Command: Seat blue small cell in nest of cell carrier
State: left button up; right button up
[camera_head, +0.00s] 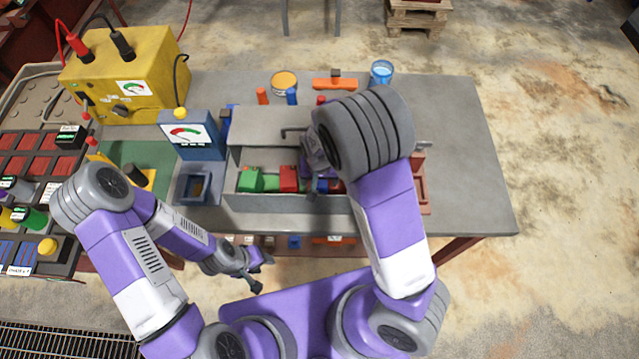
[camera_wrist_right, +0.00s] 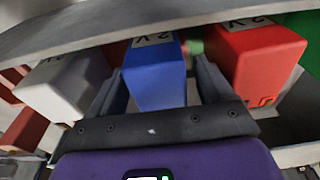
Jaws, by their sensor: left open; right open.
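A blue cell (camera_wrist_right: 155,77) marked 2 V stands in a row of cells in the right wrist view. The open fingers of my right gripper (camera_wrist_right: 163,85) are on either side of it; I cannot tell whether they touch it. In the head view this gripper (camera_head: 322,184) is over the grey bin (camera_head: 262,128), with my arm hiding much of it and the blue cell. My left gripper (camera_head: 257,273) is open and empty, in front of the table. A reddish-brown frame (camera_head: 422,197) at the bin's right, partly behind my right arm, may be the cell carrier.
A red cell (camera_wrist_right: 262,58) and a white cell (camera_wrist_right: 66,83) flank the blue one closely. A blue meter (camera_head: 190,133) and a dark blue tray (camera_head: 183,189) stand left of the bin. The table's right side (camera_head: 468,150) is clear.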

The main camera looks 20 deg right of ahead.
jog(key=shift+c, duration=0.3)
grip_shut()
jog(key=shift+r, duration=0.1)
jog(key=shift+r, duration=0.1)
